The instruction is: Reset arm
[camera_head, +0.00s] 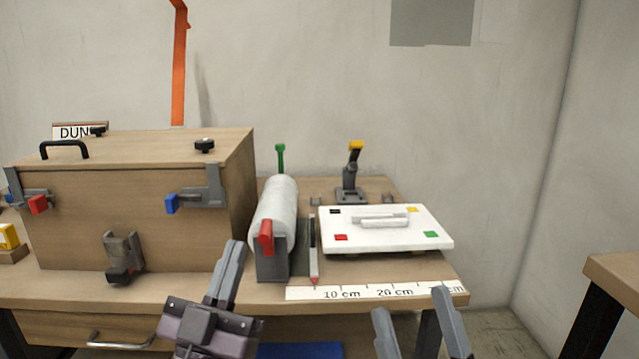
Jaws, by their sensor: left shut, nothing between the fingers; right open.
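My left gripper (233,246) is at the lower middle of the head view, pointing up and away in front of the workbench. Its fingers are together with nothing between them. My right gripper (411,300) is at the bottom edge, right of the left one. Its two fingers are spread apart and empty, in front of the bench's front edge near the ruler strip. Neither gripper holds anything. The rest of my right gripper is cut off by the picture's bottom edge.
The workbench (200,290) carries a wooden box (130,195) with clamps, a white roll (275,215), a white board (385,243) with a handle, a joystick-like lever (352,180) and a ruler strip (375,292). Another table (615,270) stands at right, with a floor gap between.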

